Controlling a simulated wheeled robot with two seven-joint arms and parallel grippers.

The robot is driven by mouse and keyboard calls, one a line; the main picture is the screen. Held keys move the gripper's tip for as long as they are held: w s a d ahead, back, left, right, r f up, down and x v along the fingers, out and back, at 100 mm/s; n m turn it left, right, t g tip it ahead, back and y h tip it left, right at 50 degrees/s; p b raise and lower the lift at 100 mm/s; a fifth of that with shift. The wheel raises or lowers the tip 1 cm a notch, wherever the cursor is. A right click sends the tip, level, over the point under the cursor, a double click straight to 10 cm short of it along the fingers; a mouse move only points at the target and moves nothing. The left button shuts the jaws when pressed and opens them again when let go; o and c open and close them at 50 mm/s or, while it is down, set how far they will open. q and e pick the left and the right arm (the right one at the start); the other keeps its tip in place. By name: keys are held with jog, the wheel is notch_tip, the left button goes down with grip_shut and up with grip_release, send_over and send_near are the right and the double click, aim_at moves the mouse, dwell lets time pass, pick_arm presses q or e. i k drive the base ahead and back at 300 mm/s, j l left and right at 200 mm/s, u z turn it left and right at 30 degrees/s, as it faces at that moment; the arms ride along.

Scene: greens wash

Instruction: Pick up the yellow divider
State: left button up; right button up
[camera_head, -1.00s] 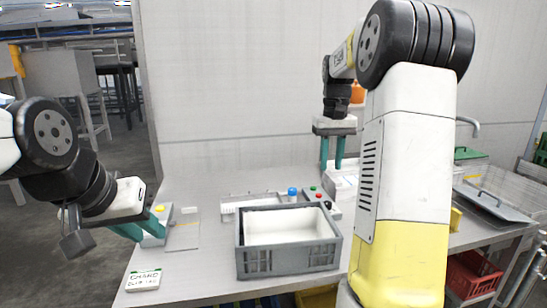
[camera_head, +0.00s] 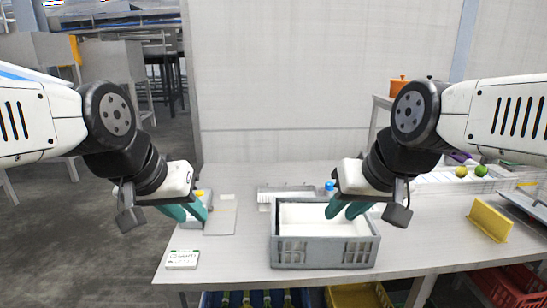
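The yellow divider (camera_head: 490,220) stands upright on the counter at the right in the head view, to the right of the grey crate (camera_head: 325,252). My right gripper (camera_head: 347,210) has teal fingers, parted, and hangs over the right part of the crate, away from the divider. Nothing shows between its fingers. My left gripper (camera_head: 187,211) is at the left end of the counter, beside a small grey device with a yellow top. Its fingers look parted and empty, though they partly overlap the device.
A white sign (camera_head: 182,259) lies at the counter's front left. A metal tray lies at the right edge. Counter between crate and divider is clear. Red crate (camera_head: 500,290) sits below.

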aim_at(491, 222)
jog(key=z, duration=1.75)
jog(key=i+l+u, duration=0.1)
jog(key=u, duration=0.25)
jog(key=i+l+u, duration=0.1)
jog(key=u, duration=0.25)
jog(key=i+l+u, duration=0.2)
jog(key=i+l, duration=0.15)
jog(key=l, duration=0.25)
jog(key=i+l, duration=0.2)
jog(key=l, duration=0.15)
jog(key=i+l+u, duration=0.15)
jog(key=l, duration=0.15)
jog(key=i+l+u, duration=0.1)
jog(key=l, duration=0.25)
